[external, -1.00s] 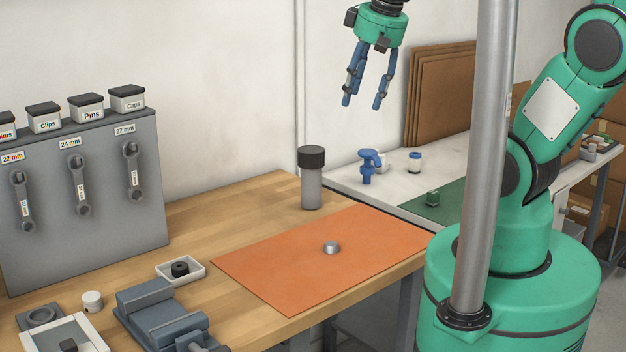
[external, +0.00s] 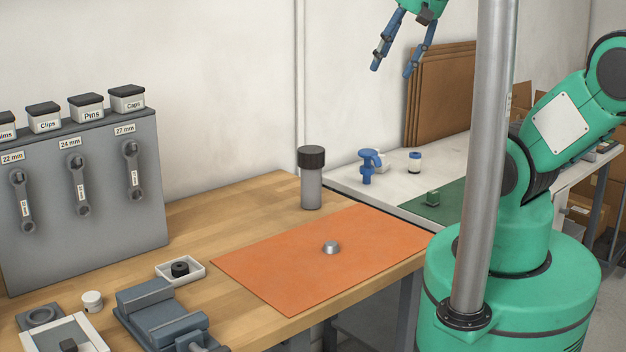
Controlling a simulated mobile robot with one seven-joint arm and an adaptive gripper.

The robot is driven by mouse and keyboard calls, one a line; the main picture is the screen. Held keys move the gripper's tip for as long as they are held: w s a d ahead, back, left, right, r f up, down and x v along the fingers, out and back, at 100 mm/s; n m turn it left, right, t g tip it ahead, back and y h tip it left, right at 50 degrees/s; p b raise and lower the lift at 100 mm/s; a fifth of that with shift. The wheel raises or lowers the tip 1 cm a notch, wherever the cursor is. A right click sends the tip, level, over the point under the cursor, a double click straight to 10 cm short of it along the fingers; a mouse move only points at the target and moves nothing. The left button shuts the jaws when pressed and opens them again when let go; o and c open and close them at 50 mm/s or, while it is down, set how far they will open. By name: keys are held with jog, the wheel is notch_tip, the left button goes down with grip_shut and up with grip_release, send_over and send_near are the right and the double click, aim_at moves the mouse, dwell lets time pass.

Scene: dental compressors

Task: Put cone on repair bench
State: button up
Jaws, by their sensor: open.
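A small silver metal piece (external: 331,247), which looks like a short cone with a wider base, rests on the orange mat (external: 270,285) on the wooden bench (external: 235,213). The bench appears to be the repair bench, though no label shows. My gripper (external: 391,71) is open and empty, with its two blue fingers pointing down and apart. It hangs high above the benches, up and to the right of the silver piece and touching nothing. The top of the gripper is cut off by the frame edge.
A dark-capped grey cylinder (external: 311,178) stands behind the mat. A vise (external: 160,315), a white tray (external: 181,270) and a tool panel (external: 85,195) are at left. A pole (external: 485,150) stands before my arm.

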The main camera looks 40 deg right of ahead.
jog(key=g, duration=0.6)
send_over(331, 244)
notch_tip(331, 244, down, 29)
jog(key=shift+f+p, duration=0.15)
jog(key=shift+p, duration=0.15)
jog(key=shift+f+b, duration=0.7)
jog(key=shift+f, duration=3.6)
jog(key=shift+f+b, duration=0.65)
jog(key=shift+f, duration=1.95)
